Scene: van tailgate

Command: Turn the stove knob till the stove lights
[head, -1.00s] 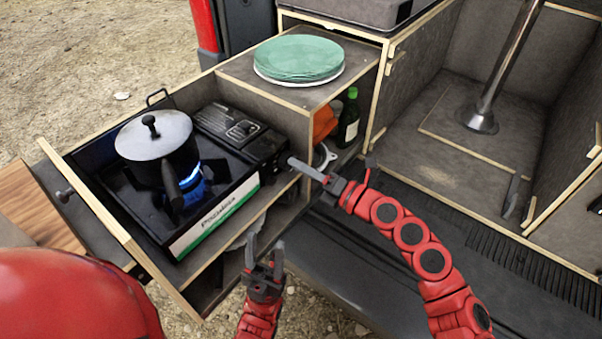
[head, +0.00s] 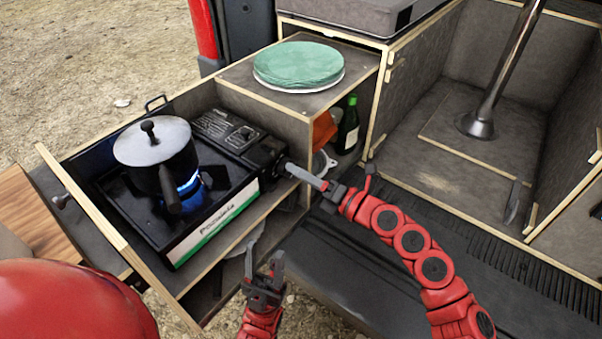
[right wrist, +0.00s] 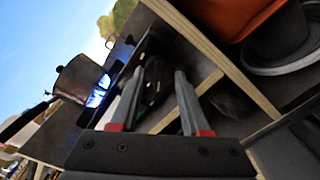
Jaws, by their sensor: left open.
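The black camping stove (head: 222,200) sits in the pulled-out drawer, with a blue flame (head: 189,183) burning under the lidded pot (head: 155,145). Flame and pot also show in the right wrist view (right wrist: 97,95). My right gripper (head: 290,168) is at the stove's right end, where the knob is. My left gripper (head: 264,262) is open and empty, in front of the drawer.
Green plates (head: 298,62) are stacked on the cabinet top right behind the stove. A green bottle (head: 348,124) and an orange thing (head: 324,128) stand in the open shelf beside my right gripper. The drawer's wooden front edge (head: 110,235) is at the left.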

